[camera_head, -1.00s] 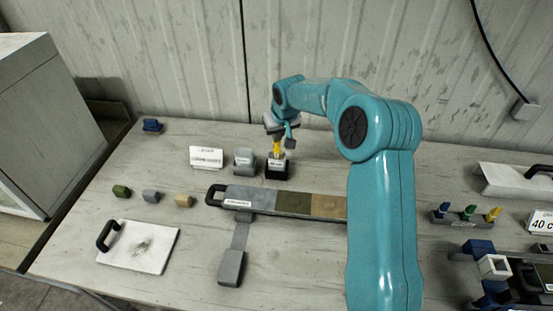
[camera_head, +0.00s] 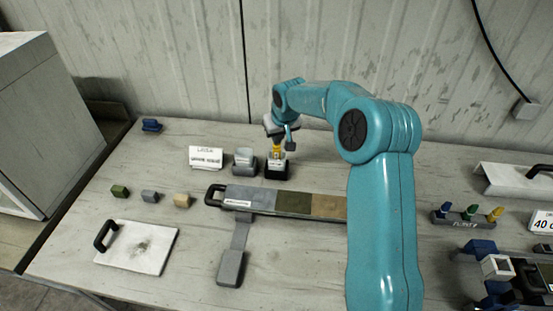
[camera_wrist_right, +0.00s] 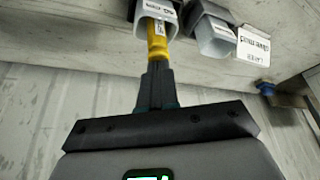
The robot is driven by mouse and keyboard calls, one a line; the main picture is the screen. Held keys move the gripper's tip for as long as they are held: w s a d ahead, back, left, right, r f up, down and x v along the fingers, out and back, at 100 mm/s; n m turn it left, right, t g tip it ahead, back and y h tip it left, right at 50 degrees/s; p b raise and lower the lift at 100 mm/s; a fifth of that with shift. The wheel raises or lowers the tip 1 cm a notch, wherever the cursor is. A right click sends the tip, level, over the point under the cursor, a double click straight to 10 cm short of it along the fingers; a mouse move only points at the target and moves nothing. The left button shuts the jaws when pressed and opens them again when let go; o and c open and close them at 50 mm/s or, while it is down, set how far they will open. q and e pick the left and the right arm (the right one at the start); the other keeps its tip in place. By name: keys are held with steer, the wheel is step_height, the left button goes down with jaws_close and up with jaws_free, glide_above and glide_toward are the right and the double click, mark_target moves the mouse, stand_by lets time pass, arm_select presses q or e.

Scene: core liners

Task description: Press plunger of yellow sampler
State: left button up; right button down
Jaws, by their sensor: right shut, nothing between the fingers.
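The yellow sampler (camera_head: 276,152) stands upright in a pale cup set in a dark holder (camera_head: 277,173) at the back of the bench. My right gripper (camera_head: 279,144) is directly above it, pointing down, its fingers shut and empty. In the right wrist view, the closed fingertips (camera_wrist_right: 157,66) meet or nearly meet the top end of the yellow sampler (camera_wrist_right: 157,48); I cannot tell whether they touch. The sampler's lower part is hidden inside the pale cup (camera_wrist_right: 158,18). My left gripper is not in view.
A grey holder with a pale cup (camera_head: 244,157) and a white label card (camera_head: 206,157) stand just left of the sampler. A long tray (camera_head: 240,197) of coloured core sections lies in front. Small blocks and a white board (camera_head: 150,250) are left; a sampler rack (camera_head: 466,217) is right.

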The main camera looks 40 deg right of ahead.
steer(key=shift+s+f, duration=0.1)
steer(key=shift+f, duration=0.25)
steer(key=shift+r+p, duration=1.25)
steer(key=shift+r, duration=0.75)
steer(key=shift+r+p, duration=1.05)
steer(key=shift+r, duration=0.65)
